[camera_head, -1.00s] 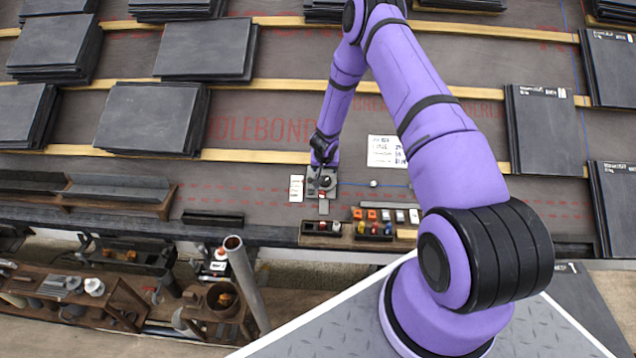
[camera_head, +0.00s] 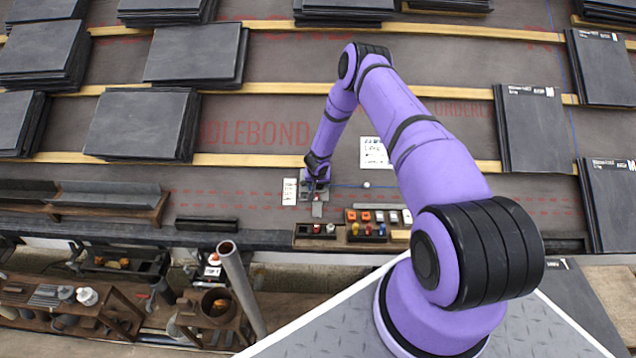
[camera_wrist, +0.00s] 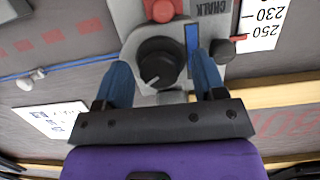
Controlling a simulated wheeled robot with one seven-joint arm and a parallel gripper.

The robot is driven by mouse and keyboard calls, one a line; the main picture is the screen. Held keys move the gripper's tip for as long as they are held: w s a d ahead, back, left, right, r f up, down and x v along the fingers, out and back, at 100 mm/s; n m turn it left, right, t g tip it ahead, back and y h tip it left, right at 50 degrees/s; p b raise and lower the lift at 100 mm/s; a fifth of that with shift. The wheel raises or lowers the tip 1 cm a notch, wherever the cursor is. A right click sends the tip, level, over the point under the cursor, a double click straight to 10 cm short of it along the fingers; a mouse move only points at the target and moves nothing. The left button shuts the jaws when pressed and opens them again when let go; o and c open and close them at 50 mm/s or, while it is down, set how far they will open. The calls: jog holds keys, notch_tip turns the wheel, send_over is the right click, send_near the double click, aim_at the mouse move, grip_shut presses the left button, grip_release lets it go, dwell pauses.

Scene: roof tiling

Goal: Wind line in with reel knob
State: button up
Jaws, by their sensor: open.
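The chalk line reel is a grey body (camera_head: 318,208) lying on the roof underlay, mostly under my gripper in the head view. In the wrist view its grey plate (camera_wrist: 128,22) carries a dark round knob (camera_wrist: 160,62) with a white pointer mark, a red button (camera_wrist: 163,10) and a blue strip (camera_wrist: 192,45). My gripper (camera_wrist: 164,80) is open, with one blue finger on each side of the round knob; contact cannot be told. A smaller dark knob with red (camera_wrist: 224,51) sits just outside the right finger. The blue line (camera_wrist: 80,66) runs off to the left.
White printed sheets (camera_head: 375,153) (camera_head: 289,191) lie near the reel. Trays with coloured pieces (camera_head: 368,231) stand just in front at the eave. Slate stacks (camera_head: 142,124) (camera_head: 530,128) lie to either side on wooden battens. A grey pipe (camera_head: 240,285) rises at lower left.

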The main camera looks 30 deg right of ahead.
jog(key=shift+c, duration=0.2)
jog(key=c, duration=0.9)
jog(key=shift+o, duration=0.2)
jog(key=shift+m, duration=0.3)
